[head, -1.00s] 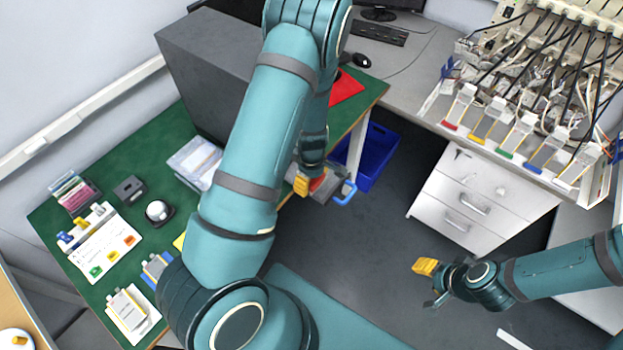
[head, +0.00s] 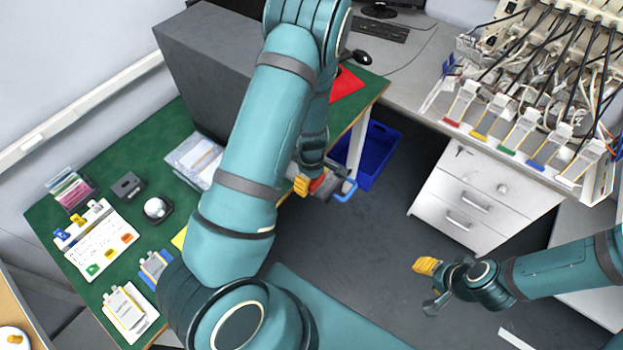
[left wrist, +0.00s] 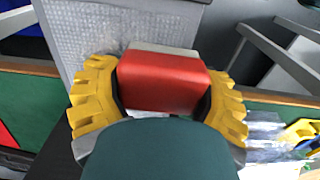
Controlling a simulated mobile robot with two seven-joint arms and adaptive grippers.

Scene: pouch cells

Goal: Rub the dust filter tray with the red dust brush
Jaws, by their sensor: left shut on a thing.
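The red dust brush (left wrist: 163,82) is a red block between the yellow finger pads of my left gripper (left wrist: 158,100), which is shut on it. In the head view the left gripper (head: 316,183) is at the table's edge, with a bit of red showing. The dust filter tray appears to be the grey textured panel (left wrist: 82,32) beyond the brush in the left wrist view. It juts past the table edge; I cannot tell whether the brush touches it. In the head view a blue handle (head: 347,191) shows beside the gripper. My right gripper (head: 429,285) is open and empty over the floor.
The green table (head: 150,135) holds a large dark grey box (head: 215,70), clear packs and several small items at the left. A blue crate (head: 378,150) stands on the floor. White drawers (head: 480,200) and a wired rack stand at the right.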

